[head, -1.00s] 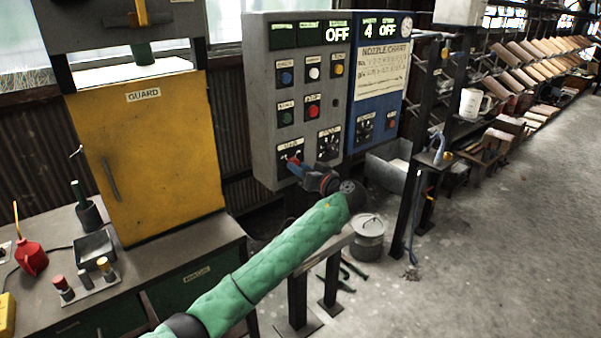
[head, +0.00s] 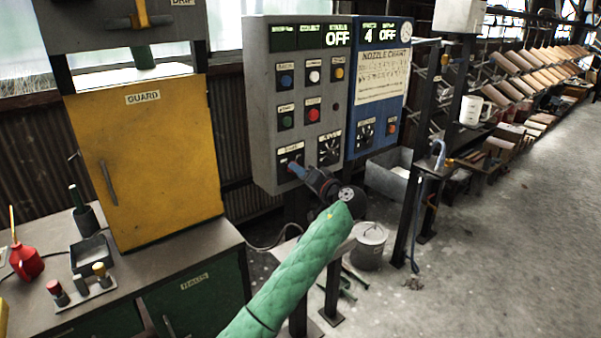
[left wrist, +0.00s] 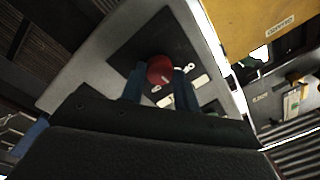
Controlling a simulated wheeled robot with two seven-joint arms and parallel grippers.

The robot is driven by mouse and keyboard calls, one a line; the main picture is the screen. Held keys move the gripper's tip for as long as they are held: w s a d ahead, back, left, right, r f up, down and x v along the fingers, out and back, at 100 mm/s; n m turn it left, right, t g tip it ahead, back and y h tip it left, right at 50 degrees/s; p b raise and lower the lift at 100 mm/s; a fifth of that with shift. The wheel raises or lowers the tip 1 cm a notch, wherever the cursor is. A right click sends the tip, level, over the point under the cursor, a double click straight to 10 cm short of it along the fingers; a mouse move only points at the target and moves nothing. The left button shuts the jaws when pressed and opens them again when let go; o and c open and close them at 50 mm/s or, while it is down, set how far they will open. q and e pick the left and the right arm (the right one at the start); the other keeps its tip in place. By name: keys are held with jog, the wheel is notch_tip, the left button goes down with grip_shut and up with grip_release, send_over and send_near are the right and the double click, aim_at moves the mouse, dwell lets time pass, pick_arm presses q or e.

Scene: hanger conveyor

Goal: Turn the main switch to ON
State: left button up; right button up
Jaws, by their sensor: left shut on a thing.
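The main switch is a red round knob (left wrist: 160,70) on a black plate, seen in the left wrist view between my two blue fingers. In the head view its dark plate (head: 289,153) is at the lower left of the grey control box (head: 262,120); the knob itself is mostly hidden by the gripper. My left gripper (head: 296,169) is shut on the knob, reaching it from below right. It also shows in the left wrist view (left wrist: 160,84). The knob's exact angle is hard to read. A display on the box (head: 338,39) reads OFF. My right gripper is not in view.
Another dial (head: 329,149) sits just right of the switch, with several push buttons above. A blue box (head: 373,145) with a nozzle chart adjoins on the right. A yellow guard door (head: 150,165) and a bench stand left.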

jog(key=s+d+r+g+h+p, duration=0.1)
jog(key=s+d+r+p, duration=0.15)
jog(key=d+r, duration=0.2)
pick_arm(q)
jog(key=shift+m+t+h+p, duration=0.35)
jog(key=shift+m+p, duration=1.55)
jog(key=shift+m, duration=3.5)
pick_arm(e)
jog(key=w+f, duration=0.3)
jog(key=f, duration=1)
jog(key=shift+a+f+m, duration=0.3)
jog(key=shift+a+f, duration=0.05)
pick_arm(q)
jog(key=o, duration=1)
jog(key=shift+s, duration=0.1)
